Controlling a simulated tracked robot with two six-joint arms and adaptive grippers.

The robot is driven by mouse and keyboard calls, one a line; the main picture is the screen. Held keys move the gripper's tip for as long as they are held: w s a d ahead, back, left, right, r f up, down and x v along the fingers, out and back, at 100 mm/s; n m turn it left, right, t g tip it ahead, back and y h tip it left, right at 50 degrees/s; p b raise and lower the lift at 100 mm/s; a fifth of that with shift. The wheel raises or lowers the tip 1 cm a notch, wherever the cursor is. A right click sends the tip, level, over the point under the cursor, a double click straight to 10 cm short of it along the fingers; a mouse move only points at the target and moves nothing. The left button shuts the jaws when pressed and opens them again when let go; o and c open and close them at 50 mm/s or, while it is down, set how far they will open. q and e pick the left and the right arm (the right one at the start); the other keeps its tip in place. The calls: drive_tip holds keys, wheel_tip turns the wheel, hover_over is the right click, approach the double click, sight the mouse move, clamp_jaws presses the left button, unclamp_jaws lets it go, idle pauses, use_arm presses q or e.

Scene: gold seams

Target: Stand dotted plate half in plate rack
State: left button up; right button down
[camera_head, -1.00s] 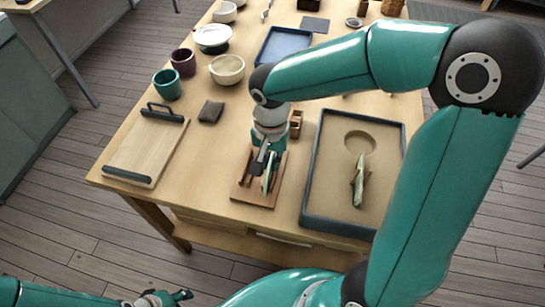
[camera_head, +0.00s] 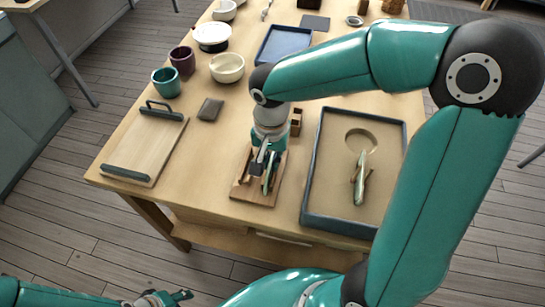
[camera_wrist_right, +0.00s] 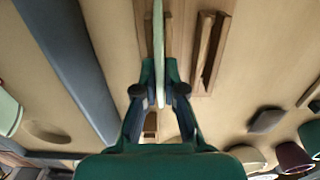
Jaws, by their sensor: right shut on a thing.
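The wooden plate rack (camera_head: 240,192) stands near the table's front edge, left of the sand tray. My right gripper (camera_head: 266,176) is over the rack, shut on a pale green plate half (camera_wrist_right: 158,45). The plate half is upright and edge-on between the fingers (camera_wrist_right: 159,92) in the right wrist view, beside the rack's wooden slats (camera_wrist_right: 207,50). Its face and any dots are hidden, and I cannot tell whether it rests on the rack. Another pale green piece (camera_head: 360,178) stands edge-on in the sand tray. My left gripper (camera_head: 172,298) is low at the bottom left, off the table.
The dark-rimmed sand tray (camera_head: 313,180) is close on the right of the rack. A wooden board with dark handles (camera_head: 148,150) lies left. A dark pad (camera_head: 210,109), cups and bowls (camera_head: 227,68) stand behind. A small wooden box (camera_head: 296,122) is just behind the rack.

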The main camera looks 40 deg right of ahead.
drive_tip(key=shift+f, duration=0.2)
idle(0.3)
drive_tip(key=c, duration=0.7)
unclamp_jaws()
drive_tip(key=shift+r, duration=0.2)
drive_tip(key=shift+r+p, duration=2.1)
drive_tip(key=shift+r, duration=0.75)
